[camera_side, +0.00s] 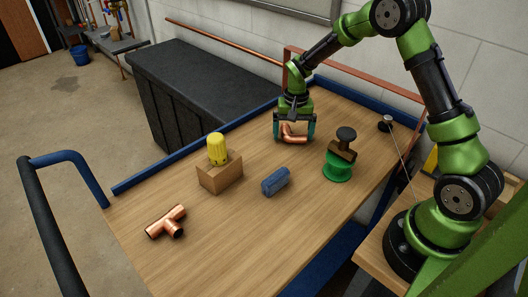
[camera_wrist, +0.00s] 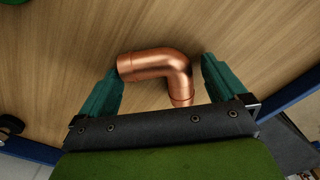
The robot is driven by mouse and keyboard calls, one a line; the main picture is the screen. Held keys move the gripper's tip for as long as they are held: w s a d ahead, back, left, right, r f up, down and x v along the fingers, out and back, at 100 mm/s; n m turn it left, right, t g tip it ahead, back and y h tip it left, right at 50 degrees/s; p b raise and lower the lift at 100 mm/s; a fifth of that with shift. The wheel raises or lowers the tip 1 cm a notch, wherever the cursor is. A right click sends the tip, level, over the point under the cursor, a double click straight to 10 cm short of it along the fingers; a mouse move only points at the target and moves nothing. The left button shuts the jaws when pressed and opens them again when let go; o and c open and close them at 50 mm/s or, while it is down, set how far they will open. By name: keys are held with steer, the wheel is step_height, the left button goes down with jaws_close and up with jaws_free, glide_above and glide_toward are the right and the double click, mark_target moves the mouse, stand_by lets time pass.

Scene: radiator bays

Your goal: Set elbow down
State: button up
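The copper elbow (camera_side: 294,138) is at the far part of the wooden bench top (camera_side: 240,235), between the fingers of my gripper (camera_side: 295,130). In the wrist view the bent copper elbow (camera_wrist: 160,64) lies between the two green fingers (camera_wrist: 162,75). The fingers are spread wide. The left fingertip is close to one open end of the elbow, and a gap shows between the elbow's bend and the right finger. The elbow looks at or very near the wood; I cannot tell exact contact. Its lower end is partly hidden by my gripper's dark bar.
A copper tee (camera_side: 167,222) lies at the near left. A yellow part (camera_side: 217,149) sits on a wooden block (camera_side: 220,177). A blue block (camera_side: 275,181) lies mid-bench. A green spool (camera_side: 337,170) carries a brown block with a black knob (camera_side: 346,134). Blue rails edge the bench.

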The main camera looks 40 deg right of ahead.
mark_target(293, 132)
steer(key=shift+r, duration=0.15)
step_height(293, 132, up, 12)
steer(key=s+a+r+n+t, duration=0.25)
steer(key=s+a+r, duration=0.35)
steer(key=s+r, duration=0.3)
steer(key=s+a+r+n+t+y, duration=0.1)
steer(key=s+a+t, duration=0.1)
steer(key=s, duration=0.4)
steer(key=s+a+r+n+t+y, duration=0.1)
steer(key=s+a+t, duration=0.1)
steer(key=s, duration=0.4)
steer(key=shift+s+a+r+t, duration=0.25)
steer(key=shift+a+r+t, duration=0.1)
steer(key=shift+a, duration=0.55)
